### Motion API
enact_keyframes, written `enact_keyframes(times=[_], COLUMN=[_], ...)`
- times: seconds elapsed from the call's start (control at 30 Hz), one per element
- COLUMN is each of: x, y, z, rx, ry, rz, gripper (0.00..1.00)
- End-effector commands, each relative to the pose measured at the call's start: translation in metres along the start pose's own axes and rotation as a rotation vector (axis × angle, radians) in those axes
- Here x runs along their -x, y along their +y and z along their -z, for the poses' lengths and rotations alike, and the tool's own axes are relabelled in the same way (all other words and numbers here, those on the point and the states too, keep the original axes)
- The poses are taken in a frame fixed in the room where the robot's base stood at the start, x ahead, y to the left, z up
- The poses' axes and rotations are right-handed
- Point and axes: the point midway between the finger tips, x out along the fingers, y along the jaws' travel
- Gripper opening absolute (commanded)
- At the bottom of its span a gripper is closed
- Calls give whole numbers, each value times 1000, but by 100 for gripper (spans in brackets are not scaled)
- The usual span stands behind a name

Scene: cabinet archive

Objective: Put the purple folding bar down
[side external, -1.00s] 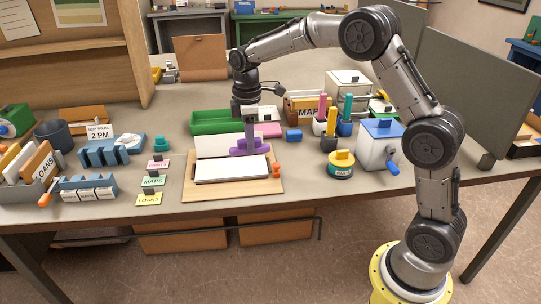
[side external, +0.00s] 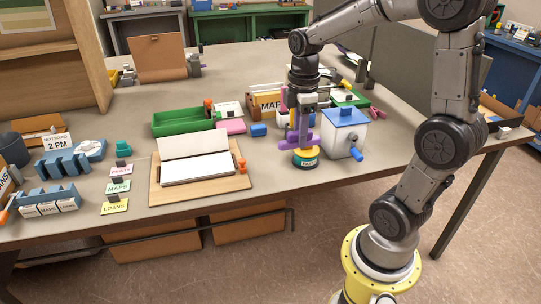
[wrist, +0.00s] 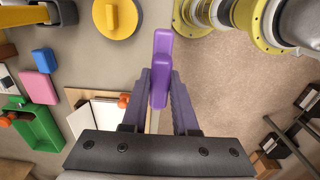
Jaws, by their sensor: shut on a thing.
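The purple folding bar (side external: 294,143) is held in the air in my gripper (side external: 304,122).
A white box with a blue lid (side external: 344,135) stands right of my gripper. A green tray (side external: 185,122), a pink block (side external: 231,126) and a blue block (side external: 258,130) lie to the left. Bare table (side external: 270,175) shows between the board and the tin.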

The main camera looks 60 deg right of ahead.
Motion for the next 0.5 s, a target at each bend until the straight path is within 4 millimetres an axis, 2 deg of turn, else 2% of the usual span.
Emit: enact_keyframes(times=[0.3,0.5], x=[-34,-67], y=[68,92], z=[26,35], rx=[1,1], ry=[-1,-1], rz=[3,2], gripper=[0,0])
